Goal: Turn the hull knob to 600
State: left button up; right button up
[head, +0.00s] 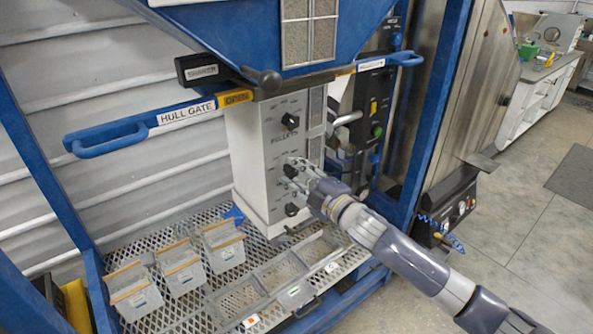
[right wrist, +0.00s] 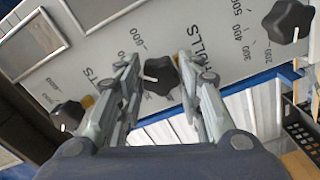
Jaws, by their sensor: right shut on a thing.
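The hull knob (right wrist: 160,75) is a dark lobed knob on the grey panel, the middle one of three in the right wrist view. The word HULLS is printed just right of it, and a 600 shows above and left of it. A white mark on the knob points towards the lower left; the number there is hidden. My right gripper (right wrist: 158,62) has a finger on each side of the knob and is shut on it. In the head view my right gripper (head: 296,176) reaches the panel from the lower right and covers much of the knob. My left gripper is not in view.
Another knob (head: 290,121) sits above, with PELLETS beneath it, and a third knob (head: 291,209) below. Blue handles (head: 100,142) stick out above, one labelled HULL GATE. Grey bins (head: 180,268) stand on the mesh shelf (head: 200,310). Open floor (head: 530,220) lies right.

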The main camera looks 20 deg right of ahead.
jog(key=m+p, duration=0.1)
jog(key=m, duration=0.2)
jog(key=shift+m, duration=0.3)
jog(key=shift+m+p, duration=0.7)
jog(key=shift+m, duration=1.1)
jog(key=o, duration=1.1)
jog(key=shift+c, duration=0.2)
jog(key=v, duration=1.2)
